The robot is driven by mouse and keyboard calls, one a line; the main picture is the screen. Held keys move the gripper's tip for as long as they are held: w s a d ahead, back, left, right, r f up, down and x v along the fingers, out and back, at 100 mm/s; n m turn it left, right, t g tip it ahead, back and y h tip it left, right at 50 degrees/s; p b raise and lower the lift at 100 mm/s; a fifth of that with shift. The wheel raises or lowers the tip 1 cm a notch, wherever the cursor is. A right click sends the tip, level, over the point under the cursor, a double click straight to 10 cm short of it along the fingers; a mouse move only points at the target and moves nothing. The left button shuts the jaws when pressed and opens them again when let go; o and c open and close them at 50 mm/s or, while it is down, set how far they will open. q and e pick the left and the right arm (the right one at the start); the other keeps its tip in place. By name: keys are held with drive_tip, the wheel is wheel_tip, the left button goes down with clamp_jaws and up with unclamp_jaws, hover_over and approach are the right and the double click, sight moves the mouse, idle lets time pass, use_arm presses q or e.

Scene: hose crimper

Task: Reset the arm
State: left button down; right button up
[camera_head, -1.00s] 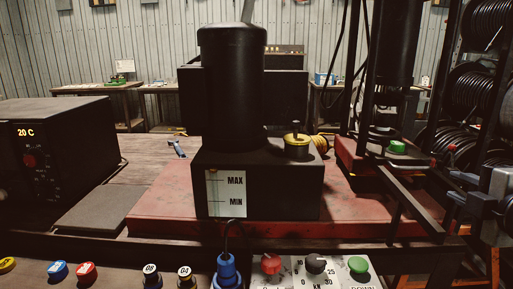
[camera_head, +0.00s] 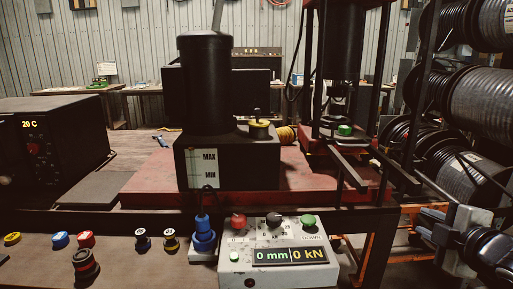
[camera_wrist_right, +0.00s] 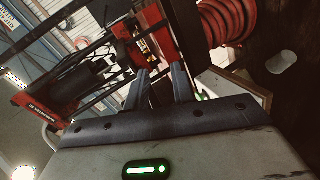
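My right gripper (camera_head: 427,223) is at the right edge of the head view, its arm entering from the lower right. It is in the air, to the right of the control box and press. In the right wrist view its two fingers (camera_wrist_right: 158,88) stand apart, with nothing visible between them. My left gripper is not in view. The grey control box (camera_head: 275,255) has red, black and green controls and a display reading 0 mm and 0 kN.
A black pump with a tank (camera_head: 230,165) stands on the red base. Hose reels (camera_head: 480,95) fill the right side. Several small round parts (camera_head: 85,239) rest on the front ledge. A black heater box (camera_head: 50,145) is left.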

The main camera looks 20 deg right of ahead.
drive_tip(key=s+a+f+m+g+y, duration=0.1)
drive_tip(key=s+a+f+m, duration=0.2)
drive_tip(key=f, duration=0.7)
drive_tip(key=s+a+f+m+g+y, duration=0.1)
drive_tip(key=a+f+m, duration=0.1)
drive_tip(key=a+f, duration=0.5)
drive_tip(key=s+a+f+m+y, duration=0.2)
drive_tip(key=a+f, duration=0.4)
drive_tip(key=a, duration=0.4)
drive_tip(key=s+a+f+m+g+y, duration=0.1)
drive_tip(key=s+a+f+m+y, duration=0.1)
drive_tip(key=a+f, duration=0.4)
drive_tip(key=s+a+m, duration=0.1)
drive_tip(key=s+a, duration=0.1)
drive_tip(key=a, duration=0.2)
drive_tip(key=shift+a+f, duration=0.15)
drive_tip(key=shift+f, duration=0.1)
